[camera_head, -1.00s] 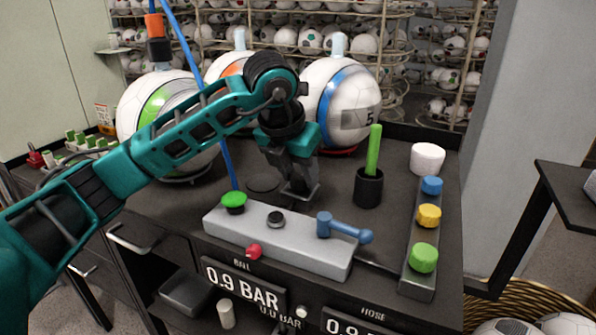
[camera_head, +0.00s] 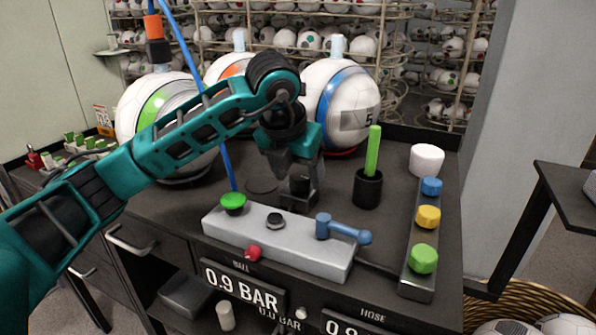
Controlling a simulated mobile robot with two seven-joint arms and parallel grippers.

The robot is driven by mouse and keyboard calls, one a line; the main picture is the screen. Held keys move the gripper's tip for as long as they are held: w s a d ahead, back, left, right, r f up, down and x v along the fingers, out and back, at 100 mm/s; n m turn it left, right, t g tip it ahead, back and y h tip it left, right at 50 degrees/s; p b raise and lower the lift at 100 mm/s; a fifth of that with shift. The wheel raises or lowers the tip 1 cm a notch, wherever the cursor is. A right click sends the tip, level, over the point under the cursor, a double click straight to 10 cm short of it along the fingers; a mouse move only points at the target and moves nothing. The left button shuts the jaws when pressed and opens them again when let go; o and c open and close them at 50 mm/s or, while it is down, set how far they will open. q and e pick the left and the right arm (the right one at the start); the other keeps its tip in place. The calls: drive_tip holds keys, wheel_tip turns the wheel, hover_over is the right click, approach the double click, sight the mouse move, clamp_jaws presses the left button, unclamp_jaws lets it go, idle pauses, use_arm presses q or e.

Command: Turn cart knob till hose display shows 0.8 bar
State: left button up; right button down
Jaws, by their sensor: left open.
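My left gripper (camera_head: 299,197) points down over the dark cart top, just behind the grey control block (camera_head: 240,235). Its jaws are open with nothing seen between them. A small round pale knob (camera_head: 301,312) sits on the cart front between the two displays, apart from the gripper. The hose display (camera_head: 345,327) is cut off by the bottom edge; its reading starts with "0." and the last digit is not clear. The ball display (camera_head: 242,287) reads 0.9 BAR. My right gripper is not in view.
A black cup (camera_head: 368,188) with a green stick stands right of the gripper. A strip with coloured buttons (camera_head: 419,245) lies farther right. Large balls (camera_head: 342,95) stand behind.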

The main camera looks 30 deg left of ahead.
use_arm(q)
drive_tip(key=v, duration=1.3)
drive_tip(key=shift+p, duration=0.4)
drive_tip(key=shift+f, duration=0.1)
